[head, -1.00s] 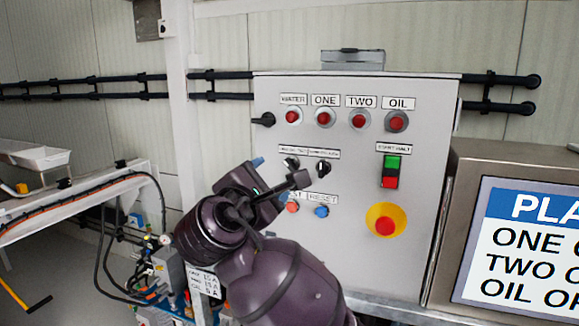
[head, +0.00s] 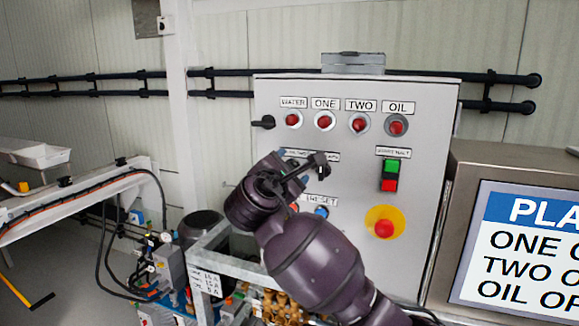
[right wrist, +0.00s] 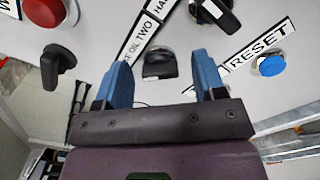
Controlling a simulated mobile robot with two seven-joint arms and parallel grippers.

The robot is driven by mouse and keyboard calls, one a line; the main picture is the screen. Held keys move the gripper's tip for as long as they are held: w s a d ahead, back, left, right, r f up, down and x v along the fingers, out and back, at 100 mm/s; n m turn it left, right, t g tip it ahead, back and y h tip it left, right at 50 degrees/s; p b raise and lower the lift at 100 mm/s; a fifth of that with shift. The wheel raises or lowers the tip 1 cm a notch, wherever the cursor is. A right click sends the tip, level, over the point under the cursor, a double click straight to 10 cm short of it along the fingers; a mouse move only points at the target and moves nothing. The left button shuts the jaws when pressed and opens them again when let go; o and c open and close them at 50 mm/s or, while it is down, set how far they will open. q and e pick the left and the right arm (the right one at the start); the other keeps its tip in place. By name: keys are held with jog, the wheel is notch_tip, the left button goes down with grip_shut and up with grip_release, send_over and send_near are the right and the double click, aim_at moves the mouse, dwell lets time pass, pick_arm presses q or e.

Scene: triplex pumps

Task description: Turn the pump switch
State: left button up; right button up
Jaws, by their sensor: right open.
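A black rotary pump switch (right wrist: 160,64) is on the grey control panel (head: 350,240), beside a label that reads partly "OIL TWO". My right gripper (head: 298,166) is at the panel, and its arm rises from below. In the right wrist view the gripper's two blue fingers (right wrist: 163,78) are open, with the switch between their tips in the picture. I cannot tell whether they touch it. In the head view the gripper hides this switch. A second black switch (right wrist: 215,14) sits beside it. My left gripper is not in view.
A blue RESET button (right wrist: 270,65) is close to the right finger. A black side handle (head: 263,122) is on the panel's left edge. Red lamps (head: 325,121) line the top. A start/halt switch (head: 390,174) and red emergency button (head: 384,229) are further right.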

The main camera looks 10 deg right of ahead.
jog(key=shift+w+d, duration=0.15)
jog(key=c, duration=0.9)
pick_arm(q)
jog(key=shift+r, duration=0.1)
